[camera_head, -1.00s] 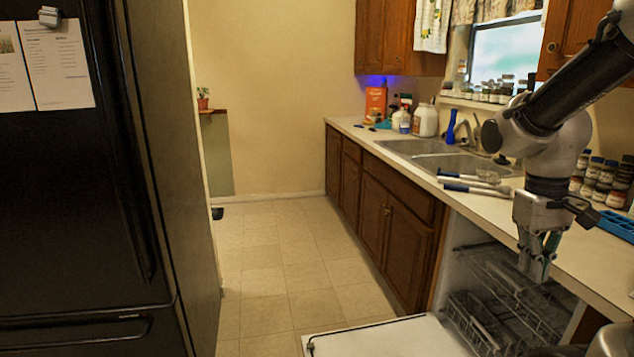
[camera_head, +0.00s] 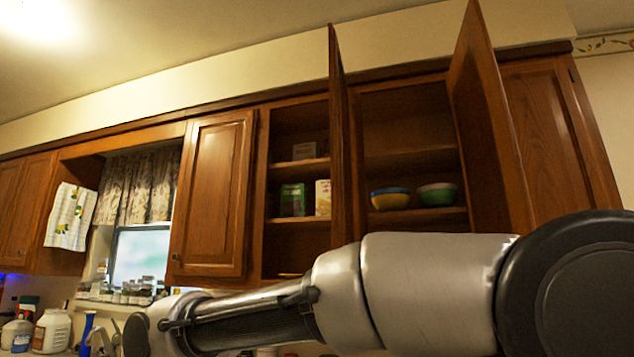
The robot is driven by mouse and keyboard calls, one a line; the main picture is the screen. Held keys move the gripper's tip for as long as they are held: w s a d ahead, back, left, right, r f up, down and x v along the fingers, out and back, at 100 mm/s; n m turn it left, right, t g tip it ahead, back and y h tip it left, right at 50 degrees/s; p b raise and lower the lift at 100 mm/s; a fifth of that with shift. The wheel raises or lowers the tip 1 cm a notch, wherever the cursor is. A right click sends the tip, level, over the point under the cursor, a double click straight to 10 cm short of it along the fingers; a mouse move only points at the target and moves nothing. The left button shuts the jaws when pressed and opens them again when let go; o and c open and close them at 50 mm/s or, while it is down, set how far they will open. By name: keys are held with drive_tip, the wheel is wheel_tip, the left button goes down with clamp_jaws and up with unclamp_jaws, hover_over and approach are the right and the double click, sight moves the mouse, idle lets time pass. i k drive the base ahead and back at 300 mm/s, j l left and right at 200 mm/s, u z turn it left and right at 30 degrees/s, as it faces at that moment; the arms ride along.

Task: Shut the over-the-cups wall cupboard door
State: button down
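The wall cupboard stands open in the head view. One wooden door (camera_head: 338,140) sticks out almost edge-on between two open sections; I cannot tell which section it belongs to. A second wooden door (camera_head: 488,120) stands open at the right of the section with bowls. No cups show clearly; small items under the cupboard are mostly hidden behind my arm, so I cannot tell which door is over the cups. My arm crosses the lower picture from right to left, below and in front of the cupboard. My gripper is not visible.
Stacked bowls (camera_head: 390,198) and another bowl pair (camera_head: 437,194) sit on a shelf. A green box (camera_head: 293,200) stands in the left section. A shut door (camera_head: 212,195) is beside the window (camera_head: 140,255). Jars line the sill. A towel (camera_head: 70,216) hangs at left.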

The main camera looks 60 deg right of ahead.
sight(342, 213)
drive_tip(key=k+z, duration=0.25)
drive_tip(key=k+l+z, duration=0.1)
drive_tip(key=k+z, duration=0.2)
drive_tip(key=z, duration=1.1)
